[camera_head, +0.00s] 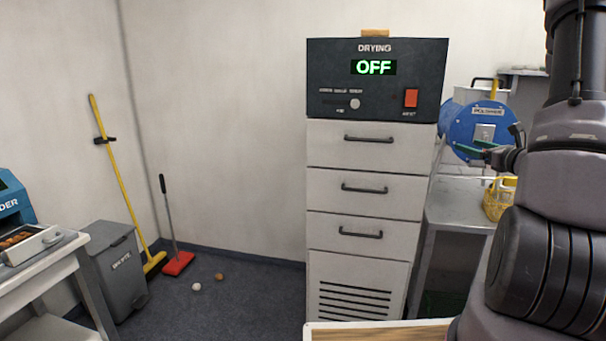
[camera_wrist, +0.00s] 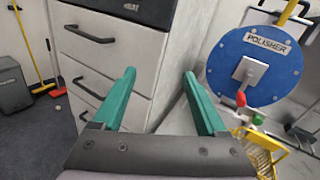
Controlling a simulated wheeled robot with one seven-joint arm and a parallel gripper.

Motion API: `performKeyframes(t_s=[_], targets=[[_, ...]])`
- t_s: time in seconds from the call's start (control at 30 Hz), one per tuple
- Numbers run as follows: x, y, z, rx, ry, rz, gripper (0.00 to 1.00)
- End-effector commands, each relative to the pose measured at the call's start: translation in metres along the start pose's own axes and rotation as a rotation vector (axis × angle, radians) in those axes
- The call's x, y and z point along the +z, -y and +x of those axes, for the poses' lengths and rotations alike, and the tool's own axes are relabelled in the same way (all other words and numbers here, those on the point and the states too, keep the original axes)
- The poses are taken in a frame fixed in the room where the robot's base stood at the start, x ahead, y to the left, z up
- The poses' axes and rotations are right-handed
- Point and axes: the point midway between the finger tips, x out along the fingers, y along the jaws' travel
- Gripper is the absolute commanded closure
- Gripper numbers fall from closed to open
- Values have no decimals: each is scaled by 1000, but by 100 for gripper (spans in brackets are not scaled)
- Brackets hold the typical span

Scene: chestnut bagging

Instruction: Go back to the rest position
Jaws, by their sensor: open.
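My gripper (camera_wrist: 158,103) shows in the wrist view with its two green fingers spread apart and nothing between them. In the head view my gripper (camera_head: 475,149) is at the right, seen side-on in front of the blue polisher. The drying cabinet (camera_head: 365,170) stands in the middle of the head view, with its drawers closed and its display reading OFF. The polisher (camera_head: 483,128) has a round blue face; in the wrist view its face (camera_wrist: 235,65) is right of my fingers.
A yellow basket (camera_head: 497,200) sits on a grey table (camera_head: 460,210) below the polisher. A wooden-topped surface (camera_head: 380,332) is at the bottom. A waste bin (camera_head: 120,270), a yellow broom (camera_head: 122,180) and a red-headed brush (camera_head: 178,263) stand left. Two small round things lie on the floor.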

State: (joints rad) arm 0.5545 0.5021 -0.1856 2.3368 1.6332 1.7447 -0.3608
Motion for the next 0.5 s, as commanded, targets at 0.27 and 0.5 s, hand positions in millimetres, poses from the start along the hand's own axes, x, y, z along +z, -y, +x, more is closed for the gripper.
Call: performKeyframes(t_s=[0.27, 0.5], targets=[[96, -165, -5, 540, -20, -324, 25], [129, -278, -77, 962, -86, -810, 25]])
